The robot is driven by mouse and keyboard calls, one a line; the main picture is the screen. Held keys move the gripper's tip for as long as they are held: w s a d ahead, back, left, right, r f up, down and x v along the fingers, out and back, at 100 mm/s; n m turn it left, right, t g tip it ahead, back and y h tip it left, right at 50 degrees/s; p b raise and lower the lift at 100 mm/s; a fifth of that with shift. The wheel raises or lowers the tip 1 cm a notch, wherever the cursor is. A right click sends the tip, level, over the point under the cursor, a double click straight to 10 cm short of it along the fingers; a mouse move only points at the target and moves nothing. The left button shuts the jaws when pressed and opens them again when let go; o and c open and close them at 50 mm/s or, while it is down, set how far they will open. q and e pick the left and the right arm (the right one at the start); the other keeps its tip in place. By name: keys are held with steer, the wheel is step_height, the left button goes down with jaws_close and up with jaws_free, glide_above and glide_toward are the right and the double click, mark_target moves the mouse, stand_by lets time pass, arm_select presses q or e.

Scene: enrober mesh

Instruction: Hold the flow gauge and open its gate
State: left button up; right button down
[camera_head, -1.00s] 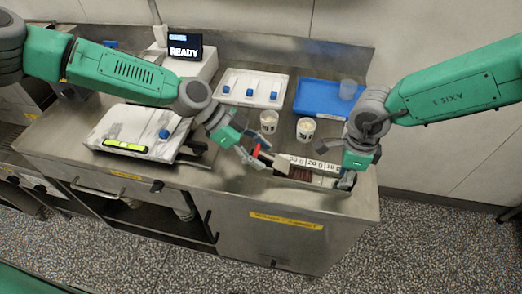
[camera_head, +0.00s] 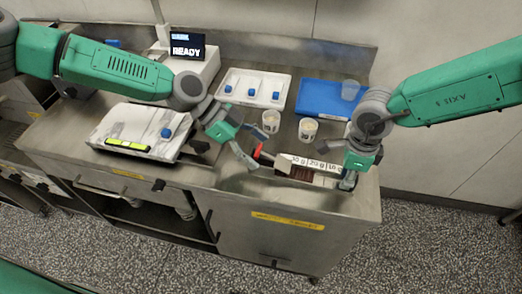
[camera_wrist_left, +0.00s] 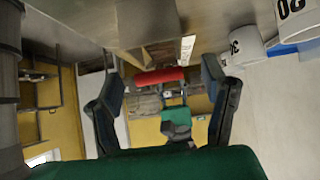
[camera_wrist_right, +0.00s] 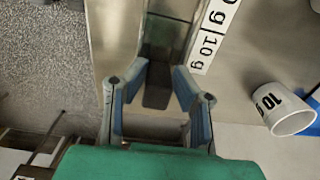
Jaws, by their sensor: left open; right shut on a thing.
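The flow gauge (camera_head: 303,175) is a long metal trough with a white gram scale (camera_head: 318,165) and brown contents, near the counter's front right edge. Its red gate handle (camera_head: 257,152) sticks up at the left end. My left gripper (camera_head: 250,156) is open by the handle. In the left wrist view the red handle (camera_wrist_left: 160,76) lies across the space between the open fingers (camera_wrist_left: 160,90), with no clear contact. My right gripper (camera_head: 348,180) is shut on the gauge's right end. In the right wrist view its fingers (camera_wrist_right: 160,78) flank a dark end piece (camera_wrist_right: 157,92).
White cups (camera_head: 271,121) (camera_head: 308,129) stand behind the gauge. A blue tray (camera_head: 318,97) with a clear cup (camera_head: 350,89), a white tray with blue knobs (camera_head: 253,87) and a READY display (camera_head: 187,48) are farther back. A white marbled board (camera_head: 135,128) lies left.

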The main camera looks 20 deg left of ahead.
arm_select(q)
steer(key=v, duration=1)
steer(key=shift+a, duration=0.2)
arm_select(e)
steer(key=c, duration=1.2)
jaws_free()
steer(key=shift+r, duration=0.1)
step_height(320, 180, up, 12)
steer(key=shift+w+f, duration=0.1)
steer(key=shift+f, duration=0.05)
arm_select(q)
steer(key=shift+r, duration=0.15)
